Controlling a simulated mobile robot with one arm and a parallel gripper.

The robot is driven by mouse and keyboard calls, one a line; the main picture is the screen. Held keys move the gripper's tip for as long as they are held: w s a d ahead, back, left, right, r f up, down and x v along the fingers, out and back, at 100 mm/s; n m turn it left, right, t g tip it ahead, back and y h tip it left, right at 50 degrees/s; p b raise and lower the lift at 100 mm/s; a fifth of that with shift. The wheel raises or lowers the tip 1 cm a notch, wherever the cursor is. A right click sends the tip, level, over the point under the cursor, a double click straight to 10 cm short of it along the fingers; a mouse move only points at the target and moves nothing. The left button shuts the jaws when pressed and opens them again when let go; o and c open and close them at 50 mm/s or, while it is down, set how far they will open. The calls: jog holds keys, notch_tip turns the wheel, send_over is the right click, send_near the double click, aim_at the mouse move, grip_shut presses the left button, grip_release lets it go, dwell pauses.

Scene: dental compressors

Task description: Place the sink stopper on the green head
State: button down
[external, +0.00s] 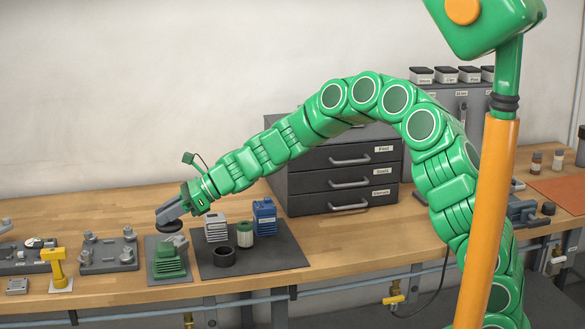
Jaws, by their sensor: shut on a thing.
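My gripper (172,213) is at the left end of my green arm, over the left part of the workbench. It is shut on a dark round disc, which looks like the sink stopper (170,227). The green head (168,264), a ribbed block, stands on a grey plate just below the stopper. A grey part shows at the top of the green head, close under the stopper. I cannot tell from this view whether the stopper touches it.
Right of the green head, a dark mat (277,257) bears a white ribbed block (215,228), a black ring (223,257), a green-topped cylinder (245,234) and a blue block (265,217). A grey fixture (108,252) and yellow tool (56,267) are left. Drawers (335,170) stand behind.

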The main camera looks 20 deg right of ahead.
jog(key=shift+w+a+f, duration=0.35)
jog(key=shift+a+f, duration=0.05)
jog(key=shift+f, duration=0.25)
jog(key=shift+w+a+f, duration=0.35)
jog(key=shift+f, duration=1.75)
jog(key=c, duration=0.9)
grip_release()
jog(key=shift+f, duration=0.1)
jog(key=v, duration=1.2)
